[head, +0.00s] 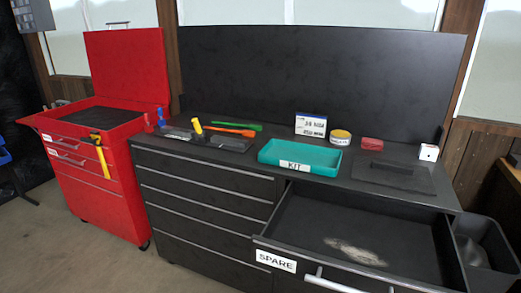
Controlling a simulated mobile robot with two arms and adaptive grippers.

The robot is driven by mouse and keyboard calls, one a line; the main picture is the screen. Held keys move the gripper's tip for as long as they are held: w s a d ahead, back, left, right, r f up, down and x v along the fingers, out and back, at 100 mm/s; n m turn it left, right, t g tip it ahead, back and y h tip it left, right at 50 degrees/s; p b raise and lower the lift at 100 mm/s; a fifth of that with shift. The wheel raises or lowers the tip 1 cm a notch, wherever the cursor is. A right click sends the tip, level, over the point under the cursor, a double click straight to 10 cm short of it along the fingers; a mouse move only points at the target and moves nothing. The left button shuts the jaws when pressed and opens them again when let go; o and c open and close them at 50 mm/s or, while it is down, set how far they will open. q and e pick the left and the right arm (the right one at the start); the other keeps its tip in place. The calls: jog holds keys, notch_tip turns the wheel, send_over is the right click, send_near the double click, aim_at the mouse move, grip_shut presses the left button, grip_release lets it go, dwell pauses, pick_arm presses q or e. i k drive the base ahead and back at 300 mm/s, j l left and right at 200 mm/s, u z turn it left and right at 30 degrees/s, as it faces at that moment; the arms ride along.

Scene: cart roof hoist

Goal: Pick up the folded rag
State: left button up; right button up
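A small red folded cloth, which looks like the folded rag (372,144), lies on the black bench top (225,157) toward the back right. It sits right of a round yellow-rimmed tin (340,138) and behind a flat dark plate (395,176). Nothing covers it. Neither of my grippers shows in the head view.
A teal KIT tray (300,170) stands at the bench's front middle. The SPARE drawer (276,261) is open, jutting forward. A red cart (100,190) with raised lid stands left.

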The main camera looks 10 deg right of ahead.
aim_at(367, 143)
jog(key=k+z, duration=0.1)
jog(key=z, duration=0.95)
